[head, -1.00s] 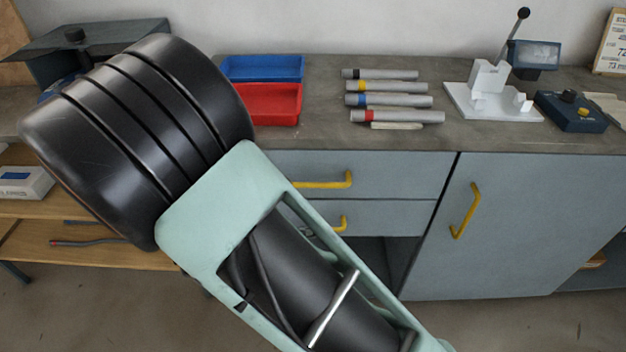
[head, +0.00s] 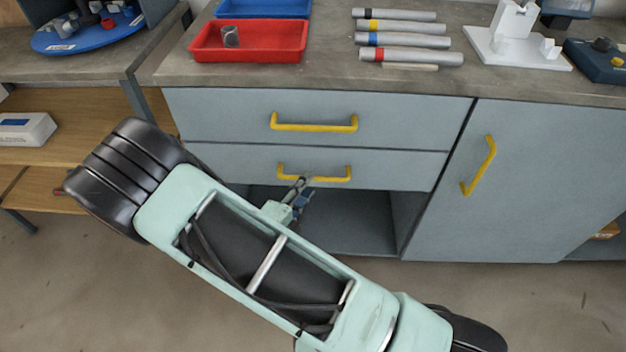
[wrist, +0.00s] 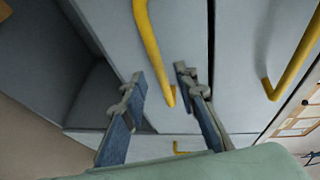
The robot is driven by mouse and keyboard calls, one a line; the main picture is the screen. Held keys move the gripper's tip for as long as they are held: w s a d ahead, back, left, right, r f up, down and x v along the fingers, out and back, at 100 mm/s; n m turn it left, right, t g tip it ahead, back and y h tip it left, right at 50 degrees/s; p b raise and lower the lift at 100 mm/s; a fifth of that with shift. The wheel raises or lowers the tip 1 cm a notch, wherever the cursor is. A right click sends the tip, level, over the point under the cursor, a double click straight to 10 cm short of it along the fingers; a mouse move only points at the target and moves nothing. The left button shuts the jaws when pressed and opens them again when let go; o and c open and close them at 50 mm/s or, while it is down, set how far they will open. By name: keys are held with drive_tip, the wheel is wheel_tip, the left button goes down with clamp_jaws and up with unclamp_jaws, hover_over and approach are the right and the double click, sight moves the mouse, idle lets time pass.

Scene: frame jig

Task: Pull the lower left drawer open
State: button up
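The lower left drawer (head: 225,158) is a grey-blue front with a yellow bar handle (head: 333,179). It looks shut, under the upper drawer (head: 220,112). My forearm hides part of the open space below the drawer.
The upper drawer's yellow handle (head: 315,127) is just above. A door with a yellow handle (head: 480,165) is at right. An open dark compartment (head: 350,220) lies below the drawers. A red tray (head: 250,55) and several grey cylinders (head: 410,41) lie on the worktop.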

drive_tip(key=shift+b+x, duration=0.35)
drive_tip(key=shift+x, duration=1.9)
drive_tip(key=shift+c, duration=0.3)
clamp_jaws()
